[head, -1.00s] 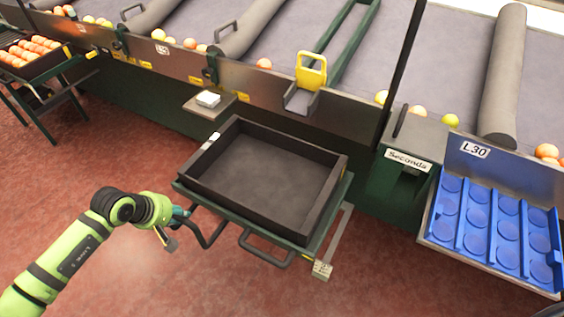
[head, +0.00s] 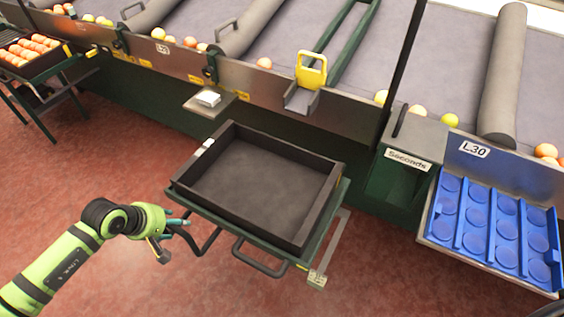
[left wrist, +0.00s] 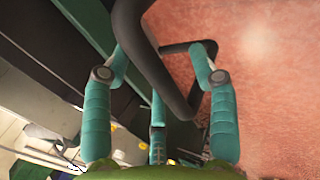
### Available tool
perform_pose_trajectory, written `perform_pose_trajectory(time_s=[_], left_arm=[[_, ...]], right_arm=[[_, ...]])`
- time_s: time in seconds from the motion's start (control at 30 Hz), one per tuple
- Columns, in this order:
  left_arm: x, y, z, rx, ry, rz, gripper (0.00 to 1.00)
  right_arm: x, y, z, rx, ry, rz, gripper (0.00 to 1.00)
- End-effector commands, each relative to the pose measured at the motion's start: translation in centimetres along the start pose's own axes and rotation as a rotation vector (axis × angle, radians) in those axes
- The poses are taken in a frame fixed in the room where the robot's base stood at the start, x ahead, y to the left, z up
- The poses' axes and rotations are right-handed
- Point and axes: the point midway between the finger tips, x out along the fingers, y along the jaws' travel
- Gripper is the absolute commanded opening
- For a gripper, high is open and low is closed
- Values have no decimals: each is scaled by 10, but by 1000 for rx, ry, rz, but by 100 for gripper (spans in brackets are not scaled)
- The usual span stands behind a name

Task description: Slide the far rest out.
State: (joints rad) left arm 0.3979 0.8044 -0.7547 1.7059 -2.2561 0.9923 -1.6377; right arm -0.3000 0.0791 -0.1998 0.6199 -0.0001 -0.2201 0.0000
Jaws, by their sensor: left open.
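A black open crate (head: 322,208) sits empty on a green sliding rest (head: 322,238) in front of the sorting line. I cannot tell for sure that this is the far rest. My left gripper (head: 182,224) is at the left handle. In the left wrist view its teal fingers (left wrist: 158,68) are spread, with the black bar handle (left wrist: 150,62) passing between them. Whether they touch the bar is unclear. My right gripper is not seen.
A grey box labelled Seconds (head: 410,145) and a blue cupped tray (head: 480,268) stand to the right. A small shelf (head: 200,108) juts out behind the crate. A rack of oranges (head: 30,68) is far left. The red floor in front is clear.

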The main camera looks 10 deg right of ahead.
Motion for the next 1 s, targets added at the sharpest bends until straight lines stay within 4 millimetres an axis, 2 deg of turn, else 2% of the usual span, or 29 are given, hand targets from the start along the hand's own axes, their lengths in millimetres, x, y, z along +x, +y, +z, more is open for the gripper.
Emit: perform_pose_trajectory(time_s=[0.8,1.0], left_arm=[[-56,32,-1,1,4,5,59],[-63,36,-1,2,2,6,59]], right_arm=[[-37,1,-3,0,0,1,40],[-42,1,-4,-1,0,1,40]])
